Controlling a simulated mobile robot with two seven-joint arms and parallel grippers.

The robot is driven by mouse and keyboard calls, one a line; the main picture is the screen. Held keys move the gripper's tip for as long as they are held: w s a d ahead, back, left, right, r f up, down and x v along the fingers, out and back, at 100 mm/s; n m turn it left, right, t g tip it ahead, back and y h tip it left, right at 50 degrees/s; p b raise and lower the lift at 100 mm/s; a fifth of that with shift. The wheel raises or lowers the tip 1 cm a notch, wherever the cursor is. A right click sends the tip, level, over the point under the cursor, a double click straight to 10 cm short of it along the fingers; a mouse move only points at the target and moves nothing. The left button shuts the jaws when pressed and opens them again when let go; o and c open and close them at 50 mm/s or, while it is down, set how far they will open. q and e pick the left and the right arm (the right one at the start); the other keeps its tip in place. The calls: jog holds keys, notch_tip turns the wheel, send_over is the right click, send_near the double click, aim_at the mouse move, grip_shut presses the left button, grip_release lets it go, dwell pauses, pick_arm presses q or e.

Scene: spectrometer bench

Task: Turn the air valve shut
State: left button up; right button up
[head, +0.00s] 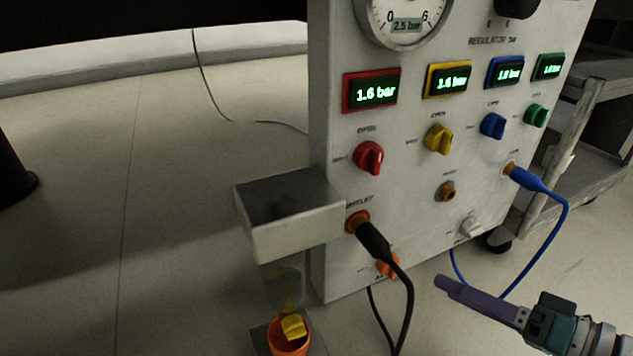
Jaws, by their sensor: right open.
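An orange knob (388,267) sits low on the front of the white panel (420,225). A black cable crosses in front of it and hides part of it and its label, which seems to begin with "A"; I take it as the air valve. Its exact turn is hard to read. My right gripper (440,283) has long purple fingers and comes in from the lower right. It is open and empty, its tips a little to the right of the orange knob and apart from it. My left gripper is not in view.
Red (369,158), yellow (439,139), blue (492,126) and green (536,115) knobs sit under lit displays. A black plug (373,239) and a blue plug (525,178) trail cables. A metal box (290,212) juts out left, above an orange cup (289,340).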

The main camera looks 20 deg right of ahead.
aim_at(396, 268)
jog(key=b+x, duration=0.1)
jog(key=x, duration=0.2)
jog(key=b+x, duration=0.1)
jog(key=x, duration=0.1)
jog(key=b+x, duration=0.1)
jog(key=x, duration=0.2)
jog(key=shift+w+a+f+b, duration=0.2)
jog(key=shift+a+b, duration=0.1)
jog(key=shift+a, duration=0.15)
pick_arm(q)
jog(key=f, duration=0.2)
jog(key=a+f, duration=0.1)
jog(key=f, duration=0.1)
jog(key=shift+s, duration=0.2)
pick_arm(e)
jog(key=shift+s, duration=0.15)
jog(key=c, duration=0.4)
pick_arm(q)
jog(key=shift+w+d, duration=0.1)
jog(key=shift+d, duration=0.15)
pick_arm(e)
grip_shut()
